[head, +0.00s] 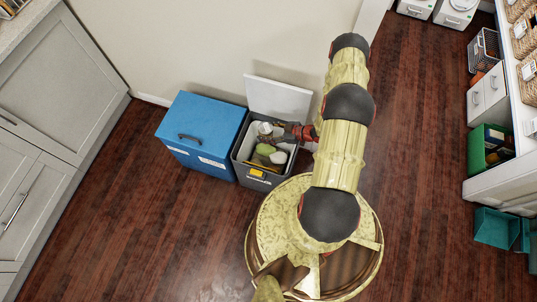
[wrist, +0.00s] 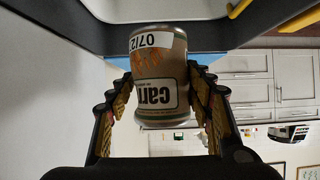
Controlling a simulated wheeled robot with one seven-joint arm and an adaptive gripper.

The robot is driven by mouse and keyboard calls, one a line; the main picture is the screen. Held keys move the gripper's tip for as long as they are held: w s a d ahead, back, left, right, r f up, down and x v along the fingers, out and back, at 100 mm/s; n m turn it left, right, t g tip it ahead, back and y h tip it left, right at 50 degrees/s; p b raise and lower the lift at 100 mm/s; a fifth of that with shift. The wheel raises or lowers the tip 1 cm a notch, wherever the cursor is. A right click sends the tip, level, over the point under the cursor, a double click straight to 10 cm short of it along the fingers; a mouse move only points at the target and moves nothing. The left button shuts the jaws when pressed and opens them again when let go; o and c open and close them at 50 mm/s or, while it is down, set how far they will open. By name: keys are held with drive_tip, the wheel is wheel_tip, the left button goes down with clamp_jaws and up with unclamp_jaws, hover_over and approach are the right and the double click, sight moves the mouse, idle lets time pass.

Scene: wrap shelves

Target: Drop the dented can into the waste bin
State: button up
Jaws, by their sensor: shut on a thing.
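The can (wrist: 158,75) has a tan label with "carr" lettering upside down in the wrist view and a white sticker near one end. Its outline looks uneven toward the lower end. My gripper (wrist: 160,95) is shut on its sides, one finger on each side. In the head view my gripper (head: 277,131) reaches from the right over the open grey waste bin (head: 246,172), with the can (head: 264,129) at its tip over the bin's back part. How far the can is above the contents is hard to tell.
The bin's white lid (head: 281,100) stands open against the wall. Several items, including a green one (head: 265,149), lie inside. A closed blue bin (head: 205,125) stands close on the left. Cabinets (head: 45,110) line the left; shelves (head: 515,140) with baskets line the right.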

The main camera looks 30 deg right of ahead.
drive_tip(key=shift+f+b, duration=1.65)
drive_tip(key=shift+f, duration=1.15)
drive_tip(key=o, duration=1.4)
drive_tip(key=shift+o, duration=0.6)
drive_tip(key=v, duration=1.2)
